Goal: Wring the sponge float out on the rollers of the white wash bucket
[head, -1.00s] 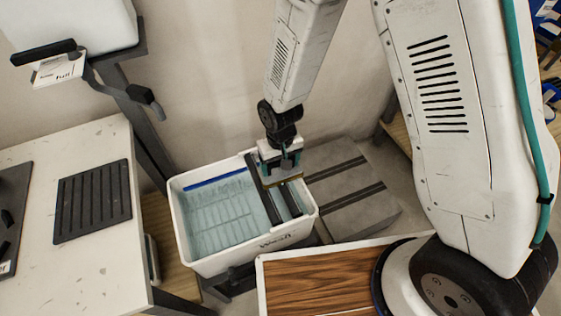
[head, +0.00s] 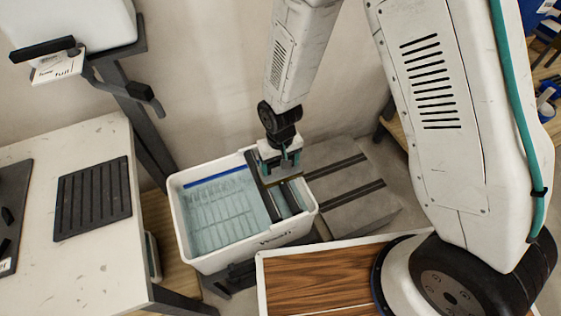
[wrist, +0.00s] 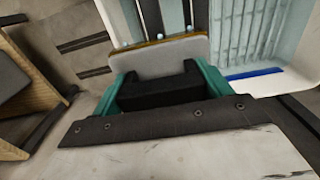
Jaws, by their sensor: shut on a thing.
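The white wash bucket (head: 190,236) stands in the middle of the head view, with pale water in its left part. Its dark rollers (head: 287,201) lie at its right end and also show in the wrist view (wrist: 172,14). My gripper (head: 281,166) is over the roller end of the bucket, pointing down. It is shut on the dark handle of the sponge float (wrist: 160,56), whose grey plate and thin yellowish edge show in the wrist view. The float is at the rollers; whether it touches them I cannot tell.
A white worktable with a black ribbed mat (head: 93,199) is on the left. A white tank (head: 75,22) on a dark stand is above it. Grey slabs with dark strips (head: 345,186) lie right of the bucket. A wood-topped surface (head: 318,283) is in front.

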